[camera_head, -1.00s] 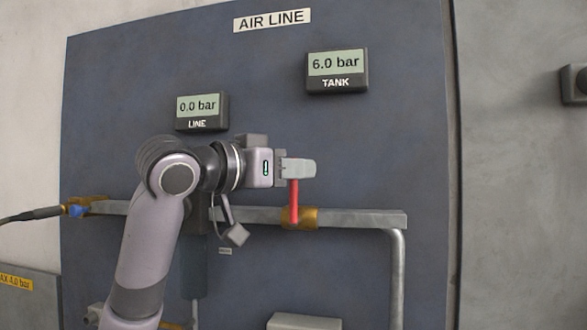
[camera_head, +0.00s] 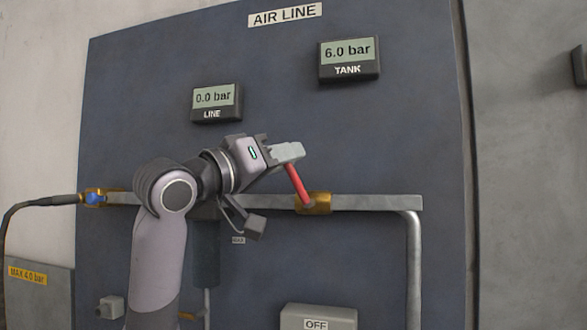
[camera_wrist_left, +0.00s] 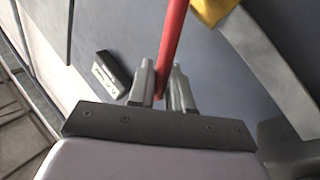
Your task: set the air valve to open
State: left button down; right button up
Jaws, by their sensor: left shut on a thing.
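The air valve is a brass body (camera_head: 313,202) on the horizontal grey pipe, with a red lever (camera_head: 297,184). The lever rises from the body and leans up to the left. My left gripper (camera_head: 288,153) is shut on the upper end of the red lever. In the left wrist view the red lever (camera_wrist_left: 172,45) runs between the two fingers (camera_wrist_left: 165,88), and part of the brass body (camera_wrist_left: 212,10) shows at the top. My right gripper is not in view.
The LINE display (camera_head: 216,103) reads 0.0 bar and the TANK display (camera_head: 349,60) reads 6.0 bar. A grey box marked OFF (camera_head: 318,318) is below the pipe. A hose (camera_head: 40,204) joins at the left. The panel right of the valve is clear.

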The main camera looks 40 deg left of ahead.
pick_arm(q)
jog(key=shift+s+a+f+n+t+y+b, duration=0.3)
jog(key=shift+a+n+t+y+b, duration=0.25)
jog(key=shift+n, duration=0.35)
jog(key=shift+d, duration=0.1)
jog(key=c, duration=1.2)
grip_release()
jog(key=b+v, duration=0.2)
jog(key=v, duration=0.5)
jog(key=shift+r, duration=0.1)
